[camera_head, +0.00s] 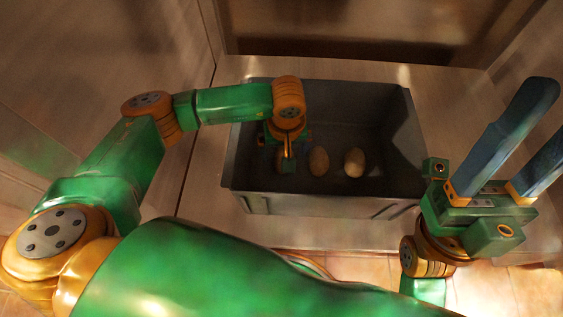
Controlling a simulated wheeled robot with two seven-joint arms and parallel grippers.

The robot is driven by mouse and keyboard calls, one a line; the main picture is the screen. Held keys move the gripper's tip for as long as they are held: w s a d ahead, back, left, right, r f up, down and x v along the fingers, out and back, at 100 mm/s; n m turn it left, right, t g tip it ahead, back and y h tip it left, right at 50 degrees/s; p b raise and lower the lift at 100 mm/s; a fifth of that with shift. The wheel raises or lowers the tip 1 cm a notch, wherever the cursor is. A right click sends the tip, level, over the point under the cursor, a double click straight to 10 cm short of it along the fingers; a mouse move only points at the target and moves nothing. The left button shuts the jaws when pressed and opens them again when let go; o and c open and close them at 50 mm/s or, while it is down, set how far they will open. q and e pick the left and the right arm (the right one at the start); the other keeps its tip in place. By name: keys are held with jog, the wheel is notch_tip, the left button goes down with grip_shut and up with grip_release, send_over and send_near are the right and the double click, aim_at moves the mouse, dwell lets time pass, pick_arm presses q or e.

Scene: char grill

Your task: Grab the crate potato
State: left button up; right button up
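A grey crate (400,140) stands on a light surface in the middle of the view. Two brown potatoes show on its floor: a middle potato (318,161) and a right potato (354,162). My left gripper (287,166) points down inside the left part of the crate, left of the middle potato. A small brownish patch shows beside its fingers, but the gripper covers most of that spot. I cannot tell whether it holds anything. My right gripper (547,122) is open and empty, outside the crate to the right, with its two blue fingers spread apart.
The crate walls rise around the potatoes and my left gripper. The right part of the crate floor is free. A wooden panel (350,50) stands behind the crate, and a tiled floor (370,268) shows in front.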

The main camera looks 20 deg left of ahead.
pick_arm(q)
jog(key=f, duration=0.1)
jog(key=f+b, duration=0.1)
jog(key=f, duration=0.1)
jog(key=shift+w+a+f, duration=0.1)
jog(key=shift+w+f, duration=0.2)
jog(key=shift+w, duration=0.1)
jog(key=shift+r, duration=0.1)
jog(key=c, duration=1.5)
